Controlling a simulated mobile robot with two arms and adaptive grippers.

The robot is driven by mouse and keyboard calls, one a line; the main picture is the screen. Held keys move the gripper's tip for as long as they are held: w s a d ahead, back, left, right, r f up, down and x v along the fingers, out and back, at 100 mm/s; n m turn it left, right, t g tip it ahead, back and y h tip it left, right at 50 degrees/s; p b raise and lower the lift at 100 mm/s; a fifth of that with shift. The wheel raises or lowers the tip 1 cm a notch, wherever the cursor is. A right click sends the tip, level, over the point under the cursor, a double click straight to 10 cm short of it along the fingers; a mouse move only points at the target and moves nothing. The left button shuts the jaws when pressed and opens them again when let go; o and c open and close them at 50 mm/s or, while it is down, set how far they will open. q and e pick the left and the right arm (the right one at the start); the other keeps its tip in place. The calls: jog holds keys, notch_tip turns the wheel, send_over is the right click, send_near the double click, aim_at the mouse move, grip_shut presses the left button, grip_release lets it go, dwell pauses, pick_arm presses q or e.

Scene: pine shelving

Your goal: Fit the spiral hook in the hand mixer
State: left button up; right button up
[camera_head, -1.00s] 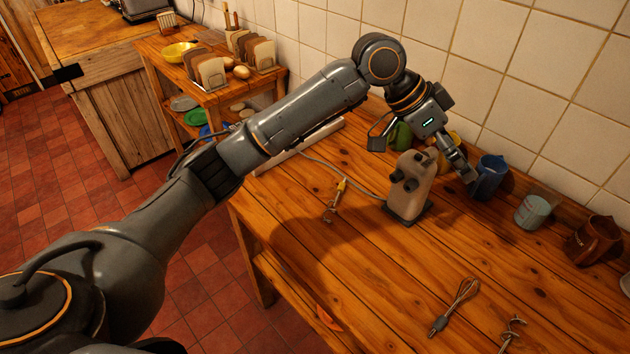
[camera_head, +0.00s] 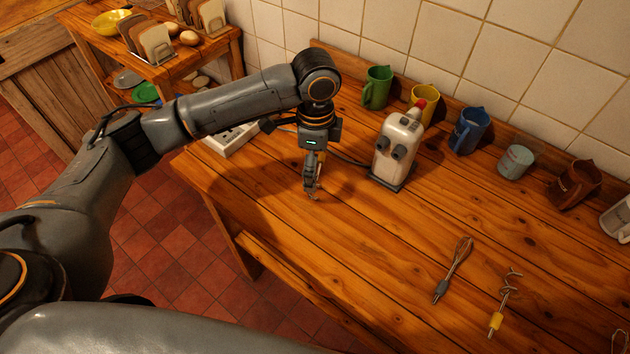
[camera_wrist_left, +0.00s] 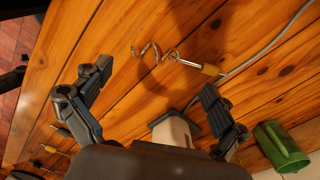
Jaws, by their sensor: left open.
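The spiral hook lies on the table in the left wrist view, a metal spiral (camera_wrist_left: 150,50) with a yellow collar (camera_wrist_left: 210,69) on its shank. It is ahead of my left gripper's fingertips and apart from them. In the wrist view the gripper (camera_wrist_left: 152,88) is open and empty. The cream hand mixer (camera_head: 397,145) stands upright on a dark base right of the gripper, red button on top, two dark sockets facing forward. My right gripper is out of view.
A whisk (camera_head: 454,270) and a yellow-collared beater (camera_head: 504,302) lie at front right. Green (camera_head: 377,88), yellow (camera_head: 425,97) and blue (camera_head: 469,131) mugs and other vessels line the wall. A white power strip (camera_head: 231,140) lies at left. The table's middle front is clear.

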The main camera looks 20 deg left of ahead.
aim_at(318, 173)
pick_arm(q)
jog(key=f, duration=0.2)
jog(key=s+f+p, duration=0.1)
jog(key=f, duration=0.1)
jog(key=shift+a, duration=0.2)
jog(key=shift+a+f, duration=0.1)
jog(key=shift+f, duration=0.5)
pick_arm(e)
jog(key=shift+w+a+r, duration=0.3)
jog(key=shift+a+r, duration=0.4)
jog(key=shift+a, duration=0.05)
pick_arm(q)
jog(key=shift+c, duration=1.3)
jog(key=c, duration=0.9)
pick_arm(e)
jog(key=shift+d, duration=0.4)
pick_arm(q)
jog(key=shift+w+r, duration=0.1)
